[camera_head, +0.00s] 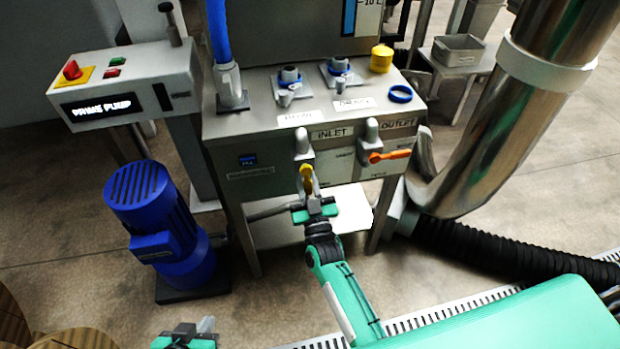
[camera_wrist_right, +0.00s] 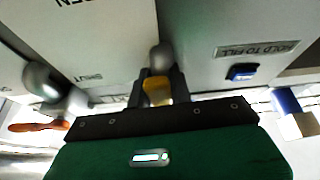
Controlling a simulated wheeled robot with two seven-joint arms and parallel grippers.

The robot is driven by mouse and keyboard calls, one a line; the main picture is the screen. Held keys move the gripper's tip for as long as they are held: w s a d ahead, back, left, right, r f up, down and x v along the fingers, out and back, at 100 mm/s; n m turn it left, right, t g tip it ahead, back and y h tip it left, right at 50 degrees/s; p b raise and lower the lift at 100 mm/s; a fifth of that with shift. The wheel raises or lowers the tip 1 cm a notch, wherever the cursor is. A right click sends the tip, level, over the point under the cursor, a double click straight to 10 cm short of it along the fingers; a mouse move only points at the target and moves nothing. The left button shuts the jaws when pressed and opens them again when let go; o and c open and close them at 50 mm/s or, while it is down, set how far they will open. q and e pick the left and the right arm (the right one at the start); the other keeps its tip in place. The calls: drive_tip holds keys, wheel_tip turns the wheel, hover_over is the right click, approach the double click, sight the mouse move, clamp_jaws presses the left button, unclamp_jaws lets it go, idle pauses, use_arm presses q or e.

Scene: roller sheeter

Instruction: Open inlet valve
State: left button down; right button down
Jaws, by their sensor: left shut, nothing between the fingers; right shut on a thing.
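The inlet valve, under the INLET label, has a yellow handle (camera_head: 307,180) that hangs downward on the front of the steel machine. My right gripper (camera_head: 313,192) has come up from below and is shut on this handle. In the right wrist view the yellow handle (camera_wrist_right: 157,91) sits between the dark fingers, below the valve's round grey stem. The fingers hide part of the handle. My left gripper (camera_head: 206,325) is shut and empty at the bottom edge of the head view, well away from the valve.
The outlet valve's orange handle (camera_head: 390,155) points sideways, right of the inlet. A blue fill button (camera_head: 248,161) is left of the inlet. A blue pump motor (camera_head: 150,200) stands on the floor at left. A steel pipe (camera_head: 500,120) and black hose (camera_head: 490,250) are at right.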

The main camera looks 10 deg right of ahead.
use_arm(q)
drive_tip(key=shift+a, duration=0.15)
use_arm(e)
drive_tip(key=shift+a+f+m+h, duration=0.1)
drive_tip(key=shift+a+m+h, duration=0.15)
drive_tip(key=shift+m+h, duration=0.25)
drive_tip(key=c, duration=1.3)
unclamp_jaws()
drive_tip(key=shift+a, duration=0.1)
drive_tip(key=shift+o, duration=0.2)
use_arm(q)
drive_tip(key=shift+s+a+r+g+y+p, duration=0.15)
drive_tip(key=shift+s+a+g+y+p, duration=0.2)
drive_tip(key=shift+a, duration=0.2)
use_arm(e)
drive_tip(key=v, duration=1.3)
drive_tip(key=shift+s, duration=0.45)
drive_tip(key=shift+y, duration=0.3)
